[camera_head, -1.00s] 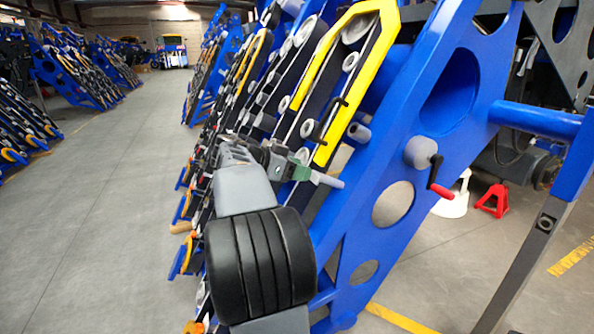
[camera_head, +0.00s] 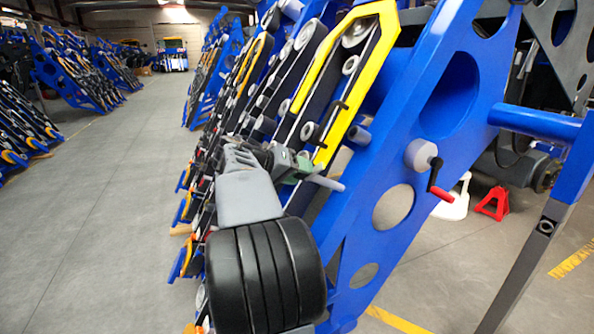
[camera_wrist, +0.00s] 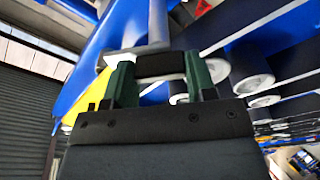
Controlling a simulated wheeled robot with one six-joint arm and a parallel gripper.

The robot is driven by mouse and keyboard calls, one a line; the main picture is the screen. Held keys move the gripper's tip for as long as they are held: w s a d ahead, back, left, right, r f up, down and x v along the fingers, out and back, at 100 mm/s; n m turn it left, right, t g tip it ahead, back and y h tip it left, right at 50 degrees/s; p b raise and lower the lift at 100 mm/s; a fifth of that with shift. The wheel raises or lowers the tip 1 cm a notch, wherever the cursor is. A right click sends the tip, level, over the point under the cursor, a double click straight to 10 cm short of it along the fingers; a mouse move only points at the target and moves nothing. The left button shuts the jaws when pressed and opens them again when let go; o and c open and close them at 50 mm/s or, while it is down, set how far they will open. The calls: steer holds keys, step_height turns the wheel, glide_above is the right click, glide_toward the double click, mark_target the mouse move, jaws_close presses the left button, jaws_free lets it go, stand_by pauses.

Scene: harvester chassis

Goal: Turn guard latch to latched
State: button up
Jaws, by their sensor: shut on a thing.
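My gripper (camera_head: 292,166) is at the lower end of the yellow guard (camera_head: 378,62), against the blue frame. In the wrist view its two green fingers (camera_wrist: 160,80) stand on either side of a dark block (camera_wrist: 160,66), which looks like the guard latch's handle, and are shut on it. A grey part lies just beyond the block. In the head view my wrist hides most of the latch, and a light grey rod (camera_head: 327,182) sticks out to the right of the fingers. I cannot read the latch's angle.
A grey knob with a red-handled crank (camera_head: 440,192) is on the blue frame (camera_head: 415,130) right of my gripper. Rollers and dark rails crowd the left side. A red stand (camera_head: 492,203) is on the floor behind. The aisle floor (camera_head: 110,220) at left is clear.

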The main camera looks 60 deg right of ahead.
steer(key=n, duration=0.1)
steer(key=n+p, duration=0.1)
steer(key=n, duration=0.1)
steer(key=n+p, duration=0.1)
steer(key=shift+r+t, duration=0.25)
steer(key=shift+t, duration=0.05)
steer(key=shift+f+n+p, duration=0.1)
steer(key=shift+n+p, duration=0.8)
steer(key=shift+n, duration=0.6)
steer(key=shift+w, duration=0.1)
steer(key=o, duration=0.9)
steer(key=shift+f, duration=0.15)
steer(key=shift+o, duration=0.2)
steer(key=v, duration=1.3)
steer(key=shift+a+r, duration=0.2)
steer(key=shift+r, duration=0.2)
steer(key=shift+w, duration=0.1)
